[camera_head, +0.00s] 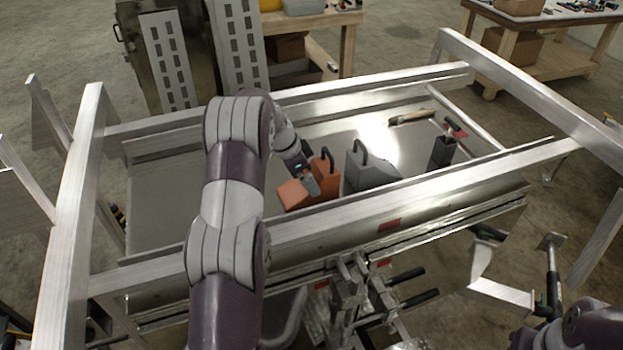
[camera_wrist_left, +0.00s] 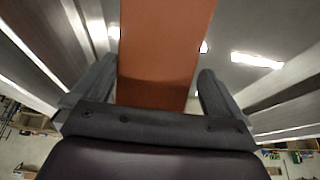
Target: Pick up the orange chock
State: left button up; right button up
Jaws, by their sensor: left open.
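The orange chock (camera_head: 327,172) stands in the aluminium trailer bed, with a dark loop handle on top. My left gripper (camera_head: 311,186) is down at the chock, and its wrist hides part of it. In the left wrist view the chock (camera_wrist_left: 165,45) fills the space between the two dark fingers (camera_wrist_left: 158,92). The fingers are open, one on each side, with a thin gap visible at the right finger. A grey chock (camera_head: 370,170) with a black handle stands just right of the orange one. My right gripper is not in view; only part of that arm shows at bottom right.
Trailer rails (camera_head: 400,203) surround the bed, the near one just in front of the chocks. A dark block (camera_head: 442,152) and a hammer-like tool (camera_head: 411,117) lie farther right. The bed's left part is clear. Workbenches (camera_head: 520,38) stand behind.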

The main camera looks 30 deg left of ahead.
pick_arm(q)
jog(key=shift+s+d+f, duration=0.5)
jog(key=shift+d+f, duration=0.05)
jog(key=shift+d, duration=0.05)
jog(key=shift+w+d, duration=0.1)
jog(key=shift+w+f, duration=0.25)
jog(key=shift+w, duration=0.15)
jog(key=c, duration=0.4)
jog(key=shift+w+f, duration=0.1)
jog(key=shift+w, duration=0.15)
jog(key=c, duration=0.5)
jog(key=shift+c, duration=1.1)
jog(key=shift+s+a+r, duration=0.15)
jog(key=shift+a+r, duration=0.05)
jog(key=shift+r, duration=0.1)
